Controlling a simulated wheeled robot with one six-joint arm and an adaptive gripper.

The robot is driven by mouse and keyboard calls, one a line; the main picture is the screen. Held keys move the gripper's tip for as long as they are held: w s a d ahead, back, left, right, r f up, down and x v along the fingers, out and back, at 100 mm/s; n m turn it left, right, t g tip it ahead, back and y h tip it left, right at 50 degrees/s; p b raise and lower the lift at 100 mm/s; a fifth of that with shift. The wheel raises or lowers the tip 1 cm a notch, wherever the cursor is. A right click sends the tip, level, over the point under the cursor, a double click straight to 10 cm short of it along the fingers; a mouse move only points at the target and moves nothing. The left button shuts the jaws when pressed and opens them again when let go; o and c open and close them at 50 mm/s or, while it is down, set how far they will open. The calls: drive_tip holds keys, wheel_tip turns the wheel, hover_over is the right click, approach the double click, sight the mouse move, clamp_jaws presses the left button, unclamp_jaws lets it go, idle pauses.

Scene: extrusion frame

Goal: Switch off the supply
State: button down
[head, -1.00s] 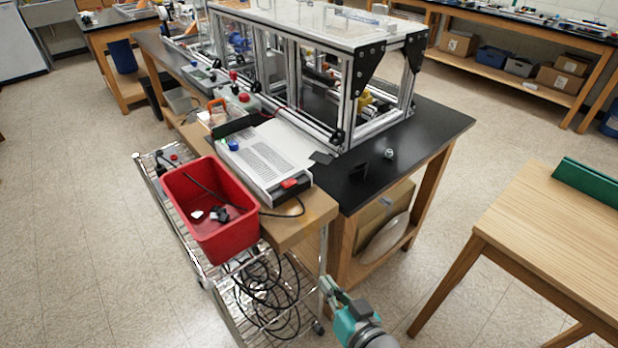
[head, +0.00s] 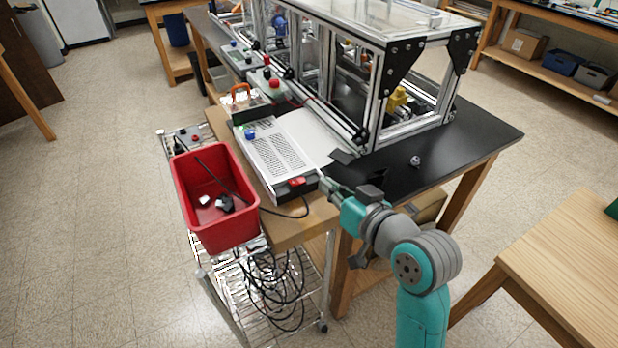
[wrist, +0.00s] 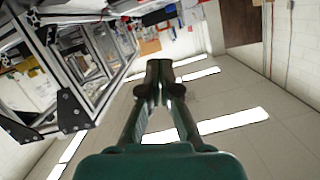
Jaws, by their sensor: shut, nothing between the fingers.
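In the head view a white supply box (head: 271,154) lies on the wooden end of the bench, with a printed sheet on top. Its dark front end carries a red switch (head: 296,182), and a black cable leaves that end. A blue knob (head: 250,134) sits at its far end. My gripper (head: 324,183) is just right of the red switch; I cannot tell whether it touches the box. In the wrist view the fingers of my gripper (wrist: 159,70) meet at the tips with nothing between them. The switch does not show in the wrist view, and its position cannot be read.
A red bin (head: 213,240) with small items stands on a wire cart left of the supply. The aluminium extrusion frame (head: 375,95) stands behind it on the black bench top (head: 470,150). A wooden table (head: 560,250) is at the right. Red and green button boxes sit farther back.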

drive_tip(key=shift+w+r, duration=0.1)
idle(0.3)
hover_over(297, 182)
drive_tip(key=d, duration=0.2)
drive_tip(key=shift+s+a+f, duration=0.15)
drive_tip(key=shift+s+f, duration=0.1)
drive_tip(key=shift+f, duration=0.4)
drive_tip(key=shift+s+a+f, duration=0.1)
drive_tip(key=shift+s+f, duration=0.1)
drive_tip(key=shift+f, duration=0.4)
drive_tip(key=shift+s+a+f, duration=0.1)
drive_tip(key=shift+s+f, duration=0.1)
drive_tip(key=shift+f, duration=0.45)
drive_tip(key=shift+s+a+f, duration=0.1)
drive_tip(key=shift+s+f, duration=0.05)
drive_tip(key=shift+f, duration=0.45)
drive_tip(key=shift+s+a+f, duration=0.1)
drive_tip(key=shift+a+f, duration=0.05)
drive_tip(key=shift+f, duration=0.45)
